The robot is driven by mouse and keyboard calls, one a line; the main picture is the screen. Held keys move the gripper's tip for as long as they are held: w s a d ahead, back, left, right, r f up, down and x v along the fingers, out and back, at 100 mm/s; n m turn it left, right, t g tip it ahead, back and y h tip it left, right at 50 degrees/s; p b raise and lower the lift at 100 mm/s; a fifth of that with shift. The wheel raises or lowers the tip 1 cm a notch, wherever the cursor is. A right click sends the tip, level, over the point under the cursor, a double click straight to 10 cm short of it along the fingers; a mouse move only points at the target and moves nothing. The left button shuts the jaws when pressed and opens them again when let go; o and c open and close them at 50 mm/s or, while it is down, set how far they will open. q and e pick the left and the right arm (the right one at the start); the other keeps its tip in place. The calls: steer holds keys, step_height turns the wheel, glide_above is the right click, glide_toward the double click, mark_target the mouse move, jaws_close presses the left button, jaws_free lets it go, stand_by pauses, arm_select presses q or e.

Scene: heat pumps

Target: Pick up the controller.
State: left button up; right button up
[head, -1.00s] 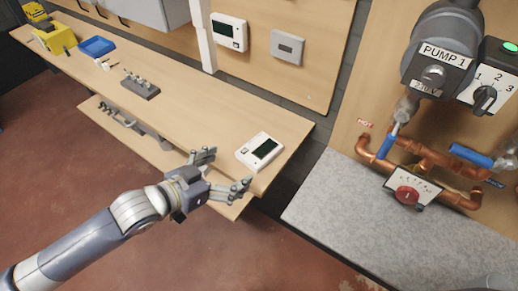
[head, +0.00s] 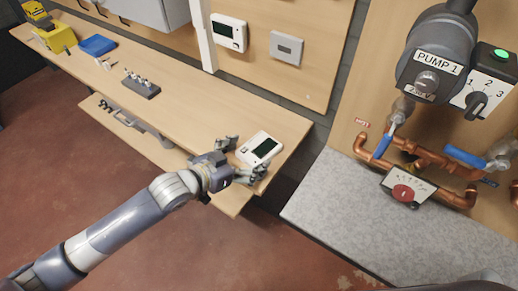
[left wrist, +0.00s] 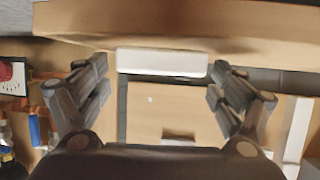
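The controller (head: 260,148) is a white box with a dark screen, lying face up near the right end of the wooden workbench. In the left wrist view its white edge (left wrist: 161,63) shows ahead, between the two sets of fingers. My left gripper (head: 243,158) is open at the bench's front edge, its fingers spread either side of the controller's near end. In the left wrist view the gripper (left wrist: 160,95) is wide open and empty, with a gap on each side of the controller. My right gripper is not in view.
The wooden bench (head: 200,110) carries a grey block with pegs (head: 142,88), a blue tray (head: 97,45) and a yellow box (head: 58,37) farther left. A second white controller (head: 229,32) hangs on the wall panel. A grey counter (head: 335,200) with copper pipes stands right.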

arm_select(q)
steer(key=c, duration=0.9)
